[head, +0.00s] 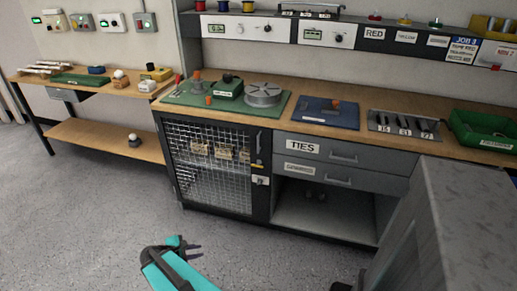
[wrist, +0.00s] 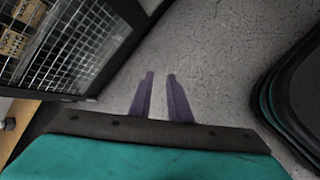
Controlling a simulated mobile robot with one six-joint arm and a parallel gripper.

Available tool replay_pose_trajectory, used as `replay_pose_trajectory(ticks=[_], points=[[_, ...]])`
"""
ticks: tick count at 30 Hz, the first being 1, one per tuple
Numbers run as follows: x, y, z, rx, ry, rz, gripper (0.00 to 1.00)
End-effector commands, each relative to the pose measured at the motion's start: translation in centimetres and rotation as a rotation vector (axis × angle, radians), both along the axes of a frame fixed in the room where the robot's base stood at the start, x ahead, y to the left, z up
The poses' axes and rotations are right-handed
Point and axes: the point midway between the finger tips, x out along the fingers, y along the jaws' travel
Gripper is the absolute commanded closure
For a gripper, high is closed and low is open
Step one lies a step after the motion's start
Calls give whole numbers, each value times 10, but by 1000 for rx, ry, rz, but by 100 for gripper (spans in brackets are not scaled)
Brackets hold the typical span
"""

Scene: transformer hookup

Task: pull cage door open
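The cage door (head: 212,178) is a dark-framed wire-mesh door at the left of the workbench, and it looks shut. A dark upright handle (head: 258,142) is on its right side, above a small yellow piece and a pale tag. Tan boxes (head: 224,152) show behind the mesh. My gripper (head: 193,249) is in front of and below the door, over the floor, apart from it. In the wrist view, the two purple fingers (wrist: 160,76) stand apart with nothing between them. The mesh door (wrist: 75,45) fills the upper left there; its handle is not clear.
Right of the cage are two grey drawers (head: 340,153), the upper labelled TIES, above an open shelf (head: 325,213). The worktop (head: 312,92) holds mats, a reel and a green bin (head: 485,132). A side table (head: 90,83) stands left. Floor before the cage is clear.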

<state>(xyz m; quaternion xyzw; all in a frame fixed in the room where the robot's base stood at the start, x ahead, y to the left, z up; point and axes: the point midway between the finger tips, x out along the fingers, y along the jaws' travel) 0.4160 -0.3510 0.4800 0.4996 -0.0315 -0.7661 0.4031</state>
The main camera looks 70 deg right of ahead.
Motion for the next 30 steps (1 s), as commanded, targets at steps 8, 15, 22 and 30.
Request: replay_pose_trajectory(ticks=[8, 15, 22, 30], points=[[-7, -128, 78, -245, 163, 179, 83], [-32, -220, 156, -439, 395, 300, 83], [-66, -285, 229, -579, 659, 380, 83], [-86, -314, 270, -641, 832, 417, 83]])
